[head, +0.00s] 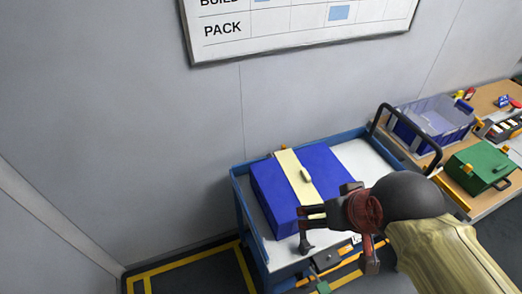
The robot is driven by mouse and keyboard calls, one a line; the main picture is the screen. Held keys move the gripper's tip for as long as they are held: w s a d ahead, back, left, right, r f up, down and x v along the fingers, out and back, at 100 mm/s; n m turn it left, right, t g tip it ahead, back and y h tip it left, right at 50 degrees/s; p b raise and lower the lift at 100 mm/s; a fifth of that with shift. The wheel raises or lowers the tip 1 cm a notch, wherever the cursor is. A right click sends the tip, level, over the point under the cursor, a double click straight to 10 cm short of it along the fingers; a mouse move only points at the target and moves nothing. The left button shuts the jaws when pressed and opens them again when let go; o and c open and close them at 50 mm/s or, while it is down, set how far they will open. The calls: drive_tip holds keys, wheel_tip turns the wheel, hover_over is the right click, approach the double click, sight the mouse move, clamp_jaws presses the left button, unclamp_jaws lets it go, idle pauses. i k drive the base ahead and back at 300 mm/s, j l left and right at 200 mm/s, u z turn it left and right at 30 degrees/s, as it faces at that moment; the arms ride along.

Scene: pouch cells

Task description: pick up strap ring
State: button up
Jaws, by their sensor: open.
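A cream strap (294,172) runs across the top of a blue box (268,186) on the cart. The gripper and my arm hide the box's near right corner and part of the cart.
The blue-framed cart (240,210) has a white top, bare at the back right (362,160), and a dark push handle (408,124). A wooden bench (484,97) at right holds a blue-grey crate (440,135) and a green case (478,165). A wall stands behind.

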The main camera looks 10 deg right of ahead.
sight(283, 148)
drive_tip(key=l+u, duration=0.15)
drive_tip(key=l, duration=0.25)
drive_tip(key=k+l+u, duration=0.1)
drive_tip(key=l, duration=0.25)
drive_tip(key=k+l+u, duration=0.15)
drive_tip(key=l, duration=0.25)
drive_tip(key=i+l+u, duration=0.25)
drive_tip(key=l, duration=0.3)
drive_tip(key=i+l+u, duration=0.15)
drive_tip(key=i+l, duration=0.2)
drive_tip(key=u, duration=0.05)
